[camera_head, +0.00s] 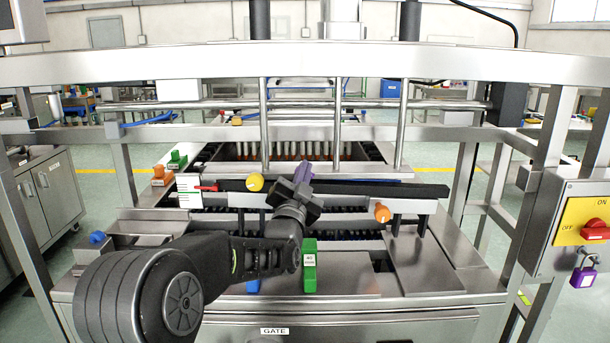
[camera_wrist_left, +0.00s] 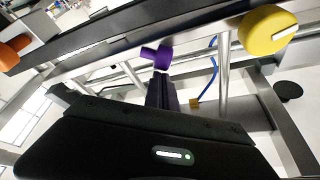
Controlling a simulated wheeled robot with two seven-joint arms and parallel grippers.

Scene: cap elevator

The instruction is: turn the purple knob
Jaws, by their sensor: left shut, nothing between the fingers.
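The purple knob (camera_head: 303,171) is on the machine's front, just beyond my left gripper (camera_head: 300,187) in the head view. The gripper hides its lower part. In the left wrist view the purple knob (camera_wrist_left: 157,56) is a short purple piece near the middle. My left gripper's fingers (camera_wrist_left: 161,78) are shut and empty, with their tips right at the knob. I cannot tell whether they touch it. My right gripper is not in view.
A yellow knob (camera_head: 255,182) sits left of the purple one and an orange knob (camera_head: 382,212) to the right. A green handle (camera_head: 309,266) is below. A red switch (camera_head: 595,229) and purple padlock (camera_head: 583,275) are at far right. A metal frame (camera_head: 300,62) crosses above.

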